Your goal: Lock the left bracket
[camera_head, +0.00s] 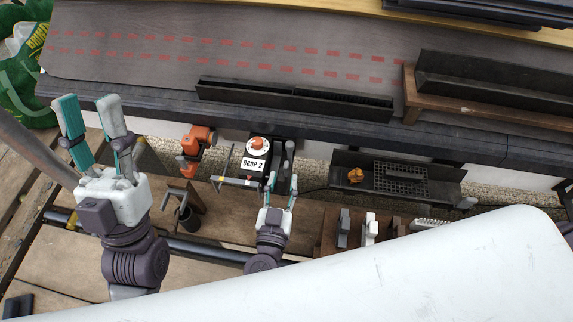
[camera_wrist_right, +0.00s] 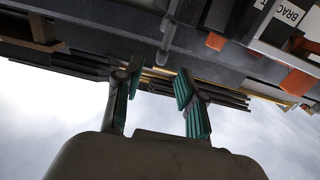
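An orange bracket-like part (camera_head: 193,150) stands at the gutter's front edge, left of centre in the head view; I cannot tell whether it is locked. My left gripper (camera_head: 90,108) is open and empty, left of the orange part and apart from it. My right gripper (camera_head: 281,187) is open, just below the black box labelled "DROP 2" (camera_head: 255,163). In the right wrist view, my right gripper's two fingers (camera_wrist_right: 157,95) are apart. A grey rod (camera_wrist_right: 165,40) shows beyond and between them; contact is unclear.
A dark gutter edge (camera_head: 450,142) runs across the roof front. A black tray (camera_head: 450,185) with a grid hangs at right. Tools (camera_head: 344,228) stand in a wooden holder below it. A dark cup (camera_head: 188,216) is near my left arm. A green bag (camera_head: 25,80) lies at far left.

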